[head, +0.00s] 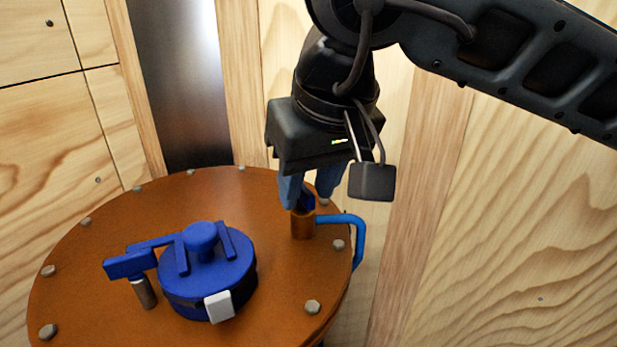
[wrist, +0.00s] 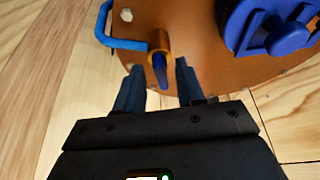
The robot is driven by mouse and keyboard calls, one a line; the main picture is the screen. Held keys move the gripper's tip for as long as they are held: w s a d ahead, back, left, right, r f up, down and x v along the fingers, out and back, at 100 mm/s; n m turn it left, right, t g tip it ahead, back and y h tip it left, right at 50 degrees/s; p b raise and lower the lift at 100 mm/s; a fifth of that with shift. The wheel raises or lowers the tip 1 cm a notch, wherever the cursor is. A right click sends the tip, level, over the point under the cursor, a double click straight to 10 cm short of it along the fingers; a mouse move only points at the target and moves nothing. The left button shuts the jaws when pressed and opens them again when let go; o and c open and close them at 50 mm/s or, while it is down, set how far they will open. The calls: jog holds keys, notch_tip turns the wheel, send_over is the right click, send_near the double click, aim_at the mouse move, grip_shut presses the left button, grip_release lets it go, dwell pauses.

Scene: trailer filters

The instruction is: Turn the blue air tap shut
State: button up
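The air tap has a dark blue handle (head: 305,199) on a short copper-coloured post (head: 302,226), near the right rim of a round orange-brown plate. A light blue pipe (head: 358,240) runs from the post over the rim. My gripper (head: 308,198) points down over the tap, its two blue-grey fingers on either side of the handle. In the wrist view, the handle (wrist: 159,70) lies between the spread fingertips (wrist: 158,66), with a gap on each side. The gripper partly hides the handle in the head view.
A blue round housing (head: 207,277) with a knob and a lever arm stands on the plate (head: 270,325), left of the tap. Several bolts ring the plate's edge. Wooden walls (head: 480,220) and a metal strip (head: 180,80) stand behind.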

jog(key=shift+c, duration=0.4)
grip_shut()
